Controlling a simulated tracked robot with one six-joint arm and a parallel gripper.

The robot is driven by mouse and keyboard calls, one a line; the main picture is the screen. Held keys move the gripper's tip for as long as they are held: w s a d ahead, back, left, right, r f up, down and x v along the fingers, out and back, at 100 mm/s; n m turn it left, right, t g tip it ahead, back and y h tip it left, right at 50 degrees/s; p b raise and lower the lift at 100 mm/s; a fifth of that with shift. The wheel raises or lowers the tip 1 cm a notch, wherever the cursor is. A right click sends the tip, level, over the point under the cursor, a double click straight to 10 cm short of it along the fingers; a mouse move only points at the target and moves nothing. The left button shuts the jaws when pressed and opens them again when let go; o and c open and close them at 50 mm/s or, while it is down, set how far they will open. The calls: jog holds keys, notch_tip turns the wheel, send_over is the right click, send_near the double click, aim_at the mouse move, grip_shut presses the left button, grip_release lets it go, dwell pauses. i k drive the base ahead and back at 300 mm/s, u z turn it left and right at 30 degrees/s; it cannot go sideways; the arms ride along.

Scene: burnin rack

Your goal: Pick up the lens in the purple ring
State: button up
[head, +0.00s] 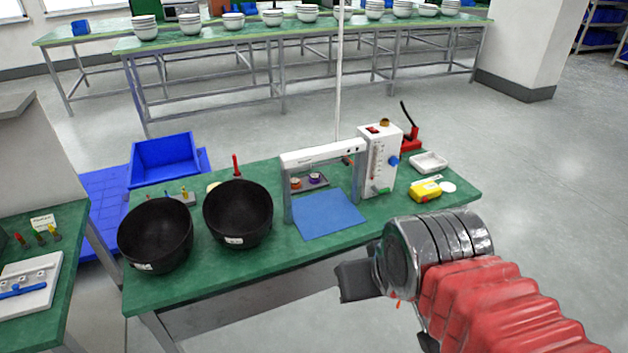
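A small lens in a purple ring (315,178) sits on a small grey tray (311,185) behind the blue mat, seen through the white arch-shaped frame (322,155) on the green table. A similar piece in a red-orange ring (295,183) sits just left of it on the same tray. My gripper (357,281) shows as a dark shape at the end of my arm, in front of the table's front edge and well apart from the lens. Its fingers are not clear, so I cannot tell whether it is open or shut.
Two large black bowls (238,209) stand left of the blue mat (327,213). A white box with knobs (379,161) stands right of the frame, with a yellow item (425,191) and white dish (429,162) further right. The mat is clear. A blue bin (163,162) is behind left.

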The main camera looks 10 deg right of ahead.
aim_at(315, 178)
jog(key=z, duration=1.4)
jog(key=i, duration=1.35)
jog(key=u, duration=1.15)
